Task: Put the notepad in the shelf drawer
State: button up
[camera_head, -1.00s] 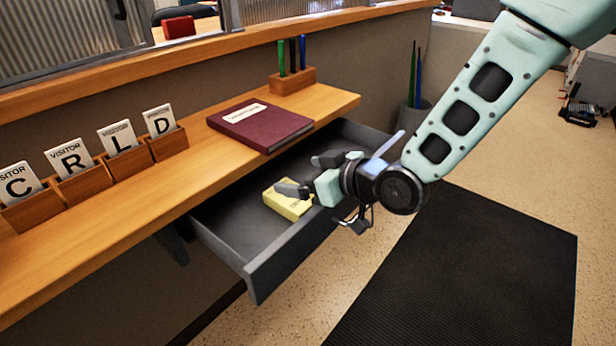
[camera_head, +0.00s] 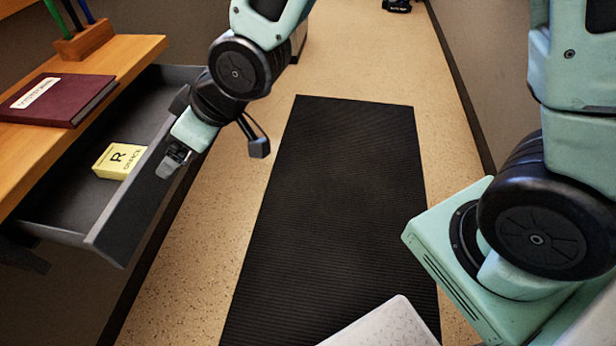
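The yellow notepad (camera_head: 121,161), marked with an R, lies in the open grey shelf drawer (camera_head: 70,201). It rests on the drawer floor, close to the front panel. My gripper (camera_head: 172,164) is at the outer side of the drawer's front panel, pointing down, apart from the notepad. The gripper holds nothing that I can see. Its fingers are small and dark here, and I cannot tell whether they are open or whether they touch the panel.
A wooden shelf (camera_head: 40,150) above the drawer holds a maroon book (camera_head: 58,100) and a wooden pen holder (camera_head: 84,40). A black ribbed mat (camera_head: 335,200) covers the floor to the right, clear of objects. A wall (camera_head: 490,70) stands at the far right.

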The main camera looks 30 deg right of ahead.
jog(key=s+d+r+m+g+h, duration=0.1)
jog(key=s+d+g+h, duration=0.1)
jog(key=s+d, duration=0.4)
jog(key=s+d+r+m+g+h, duration=0.1)
jog(key=s+d, duration=0.5)
jog(key=s, duration=0.7)
jog(key=r+g+h, duration=0.1)
jog(key=g+h, duration=0.1)
jog(key=shift+s+d+h, duration=0.2)
jog(key=shift+h, duration=0.2)
notch_tip(320, 180, up, 7)
jog(key=p, duration=0.7)
jog(key=shift+r, duration=0.2)
